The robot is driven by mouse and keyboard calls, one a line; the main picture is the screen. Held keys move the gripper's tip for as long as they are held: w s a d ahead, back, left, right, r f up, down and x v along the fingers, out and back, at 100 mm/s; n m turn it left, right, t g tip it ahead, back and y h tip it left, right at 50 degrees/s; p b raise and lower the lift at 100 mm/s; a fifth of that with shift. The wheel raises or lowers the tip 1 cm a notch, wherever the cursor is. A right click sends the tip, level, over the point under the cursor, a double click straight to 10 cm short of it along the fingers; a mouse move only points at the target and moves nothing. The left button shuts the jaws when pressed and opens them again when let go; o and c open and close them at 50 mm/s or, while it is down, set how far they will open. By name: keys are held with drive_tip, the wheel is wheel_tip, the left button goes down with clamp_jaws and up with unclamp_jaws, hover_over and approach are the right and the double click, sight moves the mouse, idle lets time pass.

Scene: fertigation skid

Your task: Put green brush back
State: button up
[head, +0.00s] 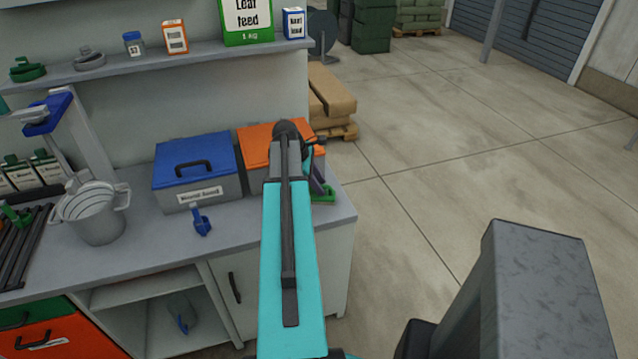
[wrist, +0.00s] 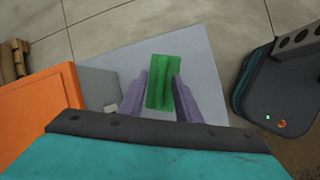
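The green brush (head: 324,195) lies on the right end of the grey worktop, partly hidden by my arm in the head view. In the wrist view the green brush (wrist: 164,72) shows as a green block at the centre. My gripper (wrist: 160,80) points down at it, with one purple-grey finger on the left and one on the right. The fingers stand apart and look open; I cannot tell whether either touches the brush. In the head view my gripper (head: 317,182) is mostly hidden behind my teal arm.
An orange-lidded box (head: 262,137) stands close left of my gripper. A blue-lidded box (head: 195,170), a blue scoop (head: 201,221) and a grey bucket (head: 94,215) stand further left. A shelf (head: 130,66) holds several items above. Open floor (head: 440,160) lies to the right.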

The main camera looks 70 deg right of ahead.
drive_tip(key=shift+r, duration=0.15)
drive_tip(key=b+v, duration=0.2)
drive_tip(key=v, duration=1)
idle(0.8)
